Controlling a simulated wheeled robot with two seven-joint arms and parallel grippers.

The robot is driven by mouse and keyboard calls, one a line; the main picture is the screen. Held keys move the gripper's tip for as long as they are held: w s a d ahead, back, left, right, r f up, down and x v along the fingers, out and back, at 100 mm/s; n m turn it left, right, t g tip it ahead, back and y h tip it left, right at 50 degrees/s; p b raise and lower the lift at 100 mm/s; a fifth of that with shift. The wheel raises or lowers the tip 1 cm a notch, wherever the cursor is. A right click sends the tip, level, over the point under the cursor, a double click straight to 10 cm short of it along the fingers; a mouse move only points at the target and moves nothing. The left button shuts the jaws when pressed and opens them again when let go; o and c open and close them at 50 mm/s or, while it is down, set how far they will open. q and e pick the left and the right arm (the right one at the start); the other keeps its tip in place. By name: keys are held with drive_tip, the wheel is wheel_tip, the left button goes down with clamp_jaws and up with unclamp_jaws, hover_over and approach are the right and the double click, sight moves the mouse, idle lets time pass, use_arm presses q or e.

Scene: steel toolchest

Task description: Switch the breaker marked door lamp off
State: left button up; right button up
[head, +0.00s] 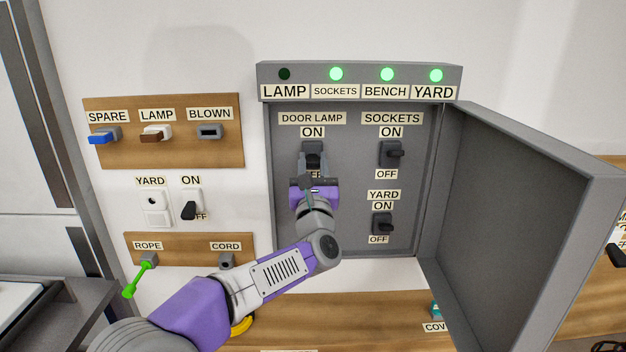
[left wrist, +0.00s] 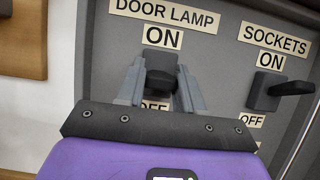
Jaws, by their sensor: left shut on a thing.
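The door lamp breaker (head: 313,148) is at the upper left inside the open grey breaker box, under the DOOR LAMP and ON labels. My left gripper (head: 314,166) reaches it from below and is shut on its dark lever. In the left wrist view the two fingers (left wrist: 160,82) stand on either side of the dark breaker lever (left wrist: 160,62). The OFF label under it is partly hidden by the gripper. I cannot tell the lever's exact tilt. The indicator above LAMP (head: 285,74) is dark. My right gripper is not in view.
The sockets breaker (head: 391,153) is close on the right, with the yard breaker (head: 382,224) below it. Sockets, bench and yard indicators (head: 387,74) glow green. The box door (head: 520,190) stands open at right.

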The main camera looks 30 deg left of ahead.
use_arm(q)
drive_tip(key=shift+w+f+t+y+b, duration=0.1)
drive_tip(key=shift+f+t+y+b, duration=0.4)
drive_tip(key=shift+b, duration=0.75)
drive_tip(key=shift+a+f+t, duration=0.1)
drive_tip(key=shift+f+t, duration=0.1)
drive_tip(key=shift+t, duration=0.4)
drive_tip(key=shift+w+f+t+y, duration=0.2)
drive_tip(key=shift+t+y, duration=0.4)
drive_tip(key=shift+t, duration=0.2)
drive_tip(key=shift+y, duration=0.3)
drive_tip(key=o, duration=1)
drive_tip(key=shift+o, duration=0.2)
drive_tip(key=shift+s+f, duration=0.1)
drive_tip(key=v, duration=0.7)
drive_tip(key=shift+s, duration=0.15)
